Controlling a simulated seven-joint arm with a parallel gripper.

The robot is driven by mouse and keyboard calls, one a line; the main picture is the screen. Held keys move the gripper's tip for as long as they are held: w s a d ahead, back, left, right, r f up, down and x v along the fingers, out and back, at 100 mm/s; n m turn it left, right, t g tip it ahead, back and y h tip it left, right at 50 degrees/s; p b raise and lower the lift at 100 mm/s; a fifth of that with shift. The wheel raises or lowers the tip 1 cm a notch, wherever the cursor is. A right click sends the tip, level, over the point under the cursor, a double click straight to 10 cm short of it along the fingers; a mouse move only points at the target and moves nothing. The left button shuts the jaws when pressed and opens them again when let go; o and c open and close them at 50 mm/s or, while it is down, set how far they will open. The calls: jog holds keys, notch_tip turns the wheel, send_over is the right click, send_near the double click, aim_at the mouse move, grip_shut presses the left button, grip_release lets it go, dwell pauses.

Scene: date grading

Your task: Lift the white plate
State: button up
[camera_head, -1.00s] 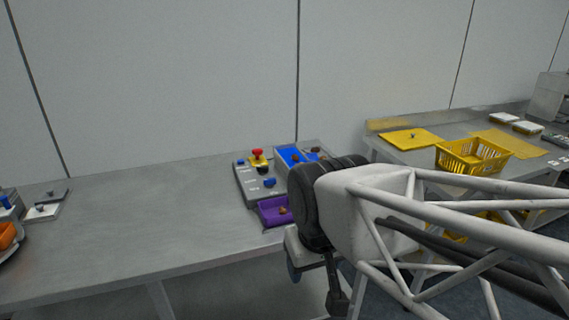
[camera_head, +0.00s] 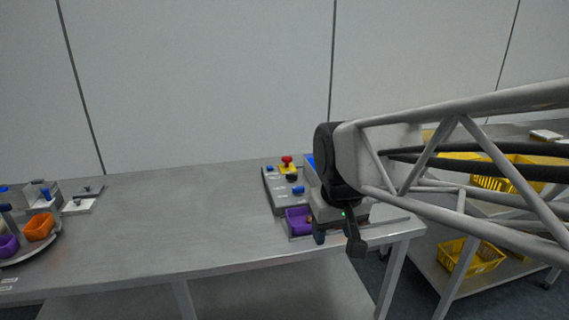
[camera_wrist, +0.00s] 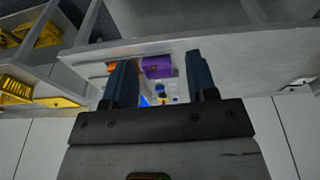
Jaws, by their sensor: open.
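What looks like the white plate (camera_head: 79,206), a small flat white piece with a dark knob on top, lies on the left part of the grey table in the head view. My gripper (camera_head: 338,236) is far to its right, by the table's right end, beside a purple tray. In the wrist view my gripper (camera_wrist: 160,82) has its two dark fingers apart with nothing held between them.
A purple tray (camera_head: 298,221) and a grey button panel (camera_head: 283,189) with a red-topped button stand near my gripper. A round stand with an orange bin (camera_head: 39,227) is at the far left. A darker grey plate (camera_head: 89,190) lies behind the white one. The table's middle is clear.

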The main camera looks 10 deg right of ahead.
jog(key=w+d+r, duration=0.2)
jog(key=w+d, duration=0.2)
jog(key=w, duration=0.8)
jog(key=w+d+f+n, duration=0.1)
jog(key=w+d+f, duration=0.1)
jog(key=w+d, duration=0.3)
jog(key=w+d+f+g, duration=0.1)
jog(key=w+d, duration=0.5)
jog(key=w, duration=0.8)
jog(key=w+d+f+n+g, duration=0.1)
jog(key=w+d+f, duration=0.3)
jog(key=w, duration=0.5)
jog(key=shift+w+d+n, duration=0.3)
jog(key=shift+d, duration=0.4)
jog(key=shift+w+d+f, duration=0.15)
jog(key=shift+w+d, duration=0.05)
jog(key=shift+f, duration=0.15)
jog(key=shift+f, duration=3.8)
grip_shut()
